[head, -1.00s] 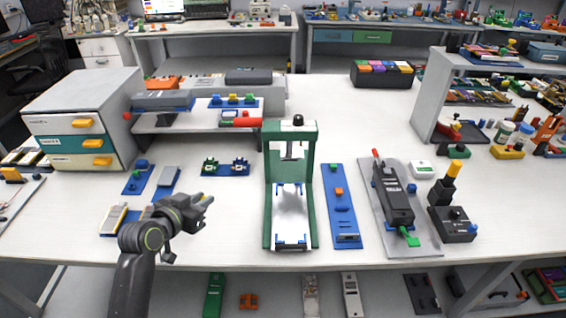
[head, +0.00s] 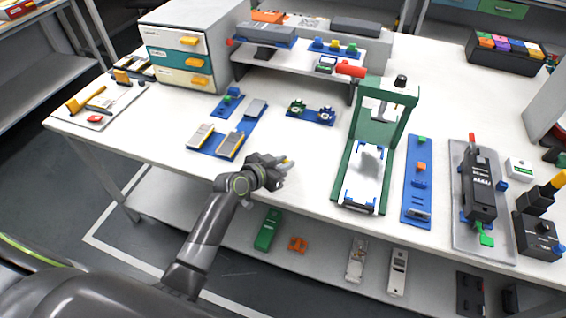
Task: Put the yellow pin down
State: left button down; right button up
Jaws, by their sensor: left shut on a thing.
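My left gripper (head: 276,168) is above the front edge of the white table, between the blue tray of grey cells and the green press. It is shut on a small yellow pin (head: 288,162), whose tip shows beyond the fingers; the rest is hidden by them. The pin is apart from the things around it, and I cannot tell its exact height over the table. My right gripper is not in view.
The green press (head: 378,143) stands to the right of the gripper. A blue tray with flat cells (head: 216,141) lies to the left. A blue base with two round fixtures (head: 311,116) lies behind. Bare white tabletop (head: 310,148) lies around the gripper.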

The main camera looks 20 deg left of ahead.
pick_arm(q)
jog(key=shift+f, duration=0.1)
jog(key=c, duration=1.3)
grip_release()
jog(key=shift+r, duration=0.2)
jog(key=v, duration=1.2)
jog(key=shift+f+b, duration=0.1)
jog(key=shift+b, duration=0.2)
jog(key=shift+s, duration=0.1)
